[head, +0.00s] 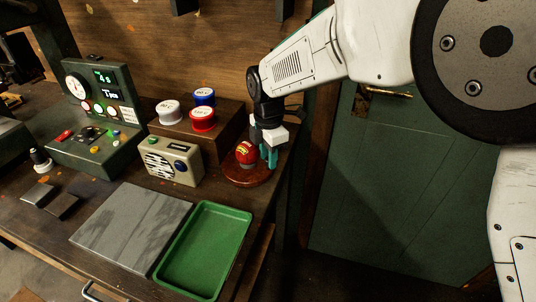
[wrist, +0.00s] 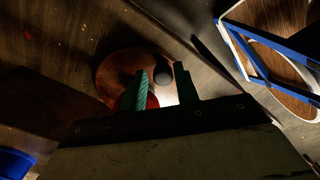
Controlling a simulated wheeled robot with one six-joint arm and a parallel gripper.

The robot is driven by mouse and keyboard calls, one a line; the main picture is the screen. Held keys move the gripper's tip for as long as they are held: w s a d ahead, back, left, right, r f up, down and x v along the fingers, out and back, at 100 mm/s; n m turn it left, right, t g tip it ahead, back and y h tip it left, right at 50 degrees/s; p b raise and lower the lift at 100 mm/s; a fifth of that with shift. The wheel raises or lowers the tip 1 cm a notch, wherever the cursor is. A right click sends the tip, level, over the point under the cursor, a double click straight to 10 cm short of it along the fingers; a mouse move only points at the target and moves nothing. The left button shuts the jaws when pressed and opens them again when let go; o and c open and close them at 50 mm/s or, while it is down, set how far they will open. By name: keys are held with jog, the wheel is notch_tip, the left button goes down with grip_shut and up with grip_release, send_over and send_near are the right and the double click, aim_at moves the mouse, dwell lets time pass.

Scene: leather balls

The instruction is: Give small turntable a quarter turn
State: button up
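The small turntable (head: 240,179) is a reddish-brown round disc on the bench, right of the radio. A red ball (head: 245,151) with a yellow mark sits on it. My gripper (head: 269,157) points down over the disc's right side, just right of the ball. In the wrist view the turntable (wrist: 108,75) lies beyond my gripper (wrist: 162,80), whose two green fingers stand apart. A dark rounded peg or knob (wrist: 162,73) shows between the fingertips; I cannot tell whether they touch it. The ball (wrist: 151,101) is mostly hidden behind the left finger.
A beige radio (head: 171,161) stands left of the turntable. Jars with red, white and blue lids stand on a brown box (head: 223,130) behind. A green tray (head: 205,250) and grey slab (head: 130,225) lie in front. A blue-edged frame (wrist: 262,65) shows in the wrist view.

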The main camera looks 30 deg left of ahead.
notch_tip(320, 180, up, 8)
jog(key=shift+f, duration=0.1)
dwell(0.4)
jog(key=shift+m, duration=0.3)
